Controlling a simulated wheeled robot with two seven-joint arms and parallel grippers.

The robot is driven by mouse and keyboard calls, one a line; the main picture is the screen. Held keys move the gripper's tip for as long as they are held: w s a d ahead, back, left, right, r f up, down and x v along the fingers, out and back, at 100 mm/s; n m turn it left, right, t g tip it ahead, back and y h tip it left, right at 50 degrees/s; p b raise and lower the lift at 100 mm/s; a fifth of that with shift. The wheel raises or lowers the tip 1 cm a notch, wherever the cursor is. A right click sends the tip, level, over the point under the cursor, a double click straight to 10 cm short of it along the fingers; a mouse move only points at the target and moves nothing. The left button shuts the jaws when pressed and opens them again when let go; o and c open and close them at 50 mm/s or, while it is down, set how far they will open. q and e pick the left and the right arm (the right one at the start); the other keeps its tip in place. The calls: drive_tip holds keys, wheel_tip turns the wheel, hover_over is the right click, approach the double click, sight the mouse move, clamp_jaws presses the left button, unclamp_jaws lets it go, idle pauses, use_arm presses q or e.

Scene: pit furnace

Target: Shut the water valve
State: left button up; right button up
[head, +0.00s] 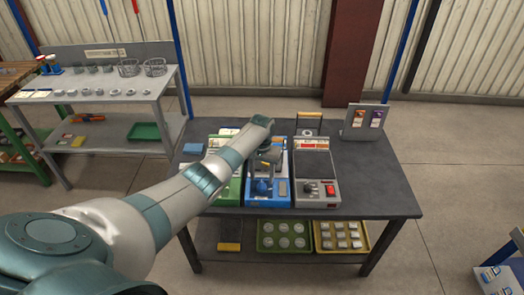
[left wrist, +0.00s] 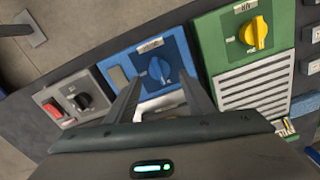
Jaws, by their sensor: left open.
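The water valve appears to be the blue knob (head: 263,187) on the front of the blue unit (head: 283,196) on the dark table; I cannot read its label. In the left wrist view the blue knob (left wrist: 160,70) sits on the blue panel (left wrist: 180,50), just beyond the fingertips. My left gripper (head: 266,161) is above the blue unit, behind the knob in the head view. In the left wrist view the two fingers (left wrist: 159,80) are spread and empty, with no visible contact with the knob. My right gripper is out of view.
A green unit (left wrist: 223,58) with a yellow knob (left wrist: 254,33) stands on one side. A grey unit (head: 314,165) with a black knob (left wrist: 80,100) and red switch (left wrist: 53,110) stands on the other.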

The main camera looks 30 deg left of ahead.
sight(262, 183)
use_arm(q)
wheel_tip(262, 183, up, 14)
drive_tip(key=b, duration=0.2)
drive_tip(key=shift+f, duration=0.25)
idle(0.4)
